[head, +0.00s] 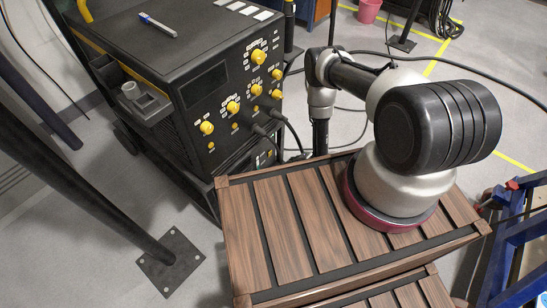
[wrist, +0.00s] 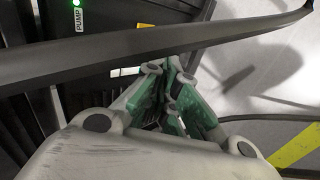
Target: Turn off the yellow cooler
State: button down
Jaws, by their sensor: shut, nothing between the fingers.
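In the head view a black machine (head: 185,85) with yellow knobs and yellow trim stands left of my arm. I cannot tell whether it holds the cooler; no yellow-bodied cooler shows. In the wrist view a dark panel (wrist: 105,20) at the upper left bears a PUMP label (wrist: 78,18) and a lit green light (wrist: 77,3). My gripper (wrist: 172,68), with green-grey fingers, is shut and empty. Its tips are close to a dark bar (wrist: 110,58) that crosses the view; I cannot tell whether they touch. The gripper is hard to make out in the head view.
Cables (head: 285,130) run from the machine's front. A dark slanted post (head: 85,185) with a floor plate (head: 171,262) stands at the left. A blue frame (head: 505,230) is at the right. A pink bucket (head: 369,10) stands at the back. Grey floor (head: 345,115) shows beyond my base.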

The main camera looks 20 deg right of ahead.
jog(key=shift+n, duration=0.3)
send_near(270, 154)
jog(key=x, duration=0.4)
jog(key=s+x, duration=0.1)
jog(key=x, duration=0.1)
jog(key=shift+w+a+f, duration=0.15)
jog(key=shift+a+f, duration=0.2)
jog(key=shift+a, duration=0.1)
jog(key=shift+a, duration=0.1)
